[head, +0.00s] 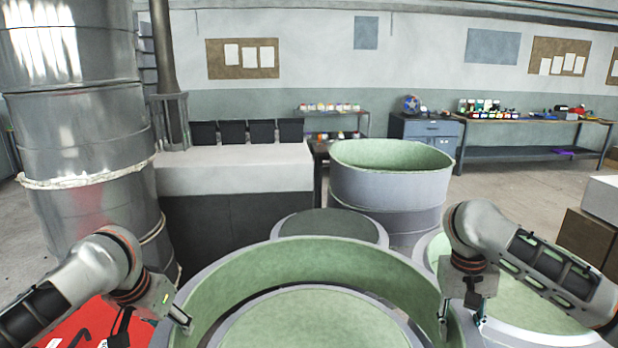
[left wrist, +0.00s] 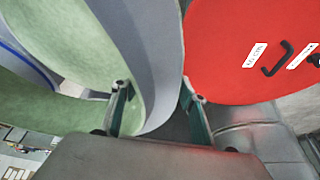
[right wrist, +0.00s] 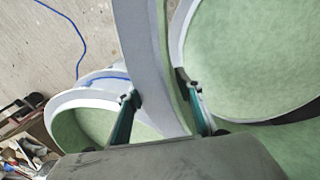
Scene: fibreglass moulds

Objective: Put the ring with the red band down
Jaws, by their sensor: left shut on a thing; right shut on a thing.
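A large ring (head: 330,248), green inside and grey outside, is in the front middle of the head view. A round green-topped mould (head: 310,322) shows inside its opening; I cannot tell the height between them. No red band shows on the ring from here. My left gripper (head: 184,322) is shut on its left wall, which also shows between the fingers in the left wrist view (left wrist: 158,60). My right gripper (head: 460,322) is shut on its right wall, seen in the right wrist view (right wrist: 145,50). The ring's near side is out of the head view.
Another green-lined ring (head: 390,190) stands behind. A dark-topped round mould (head: 330,227) is just beyond the held ring, and a green-topped mould (head: 520,305) is at the right. A red surface (left wrist: 240,45) lies at the left. Boxes (head: 587,238) stand far right.

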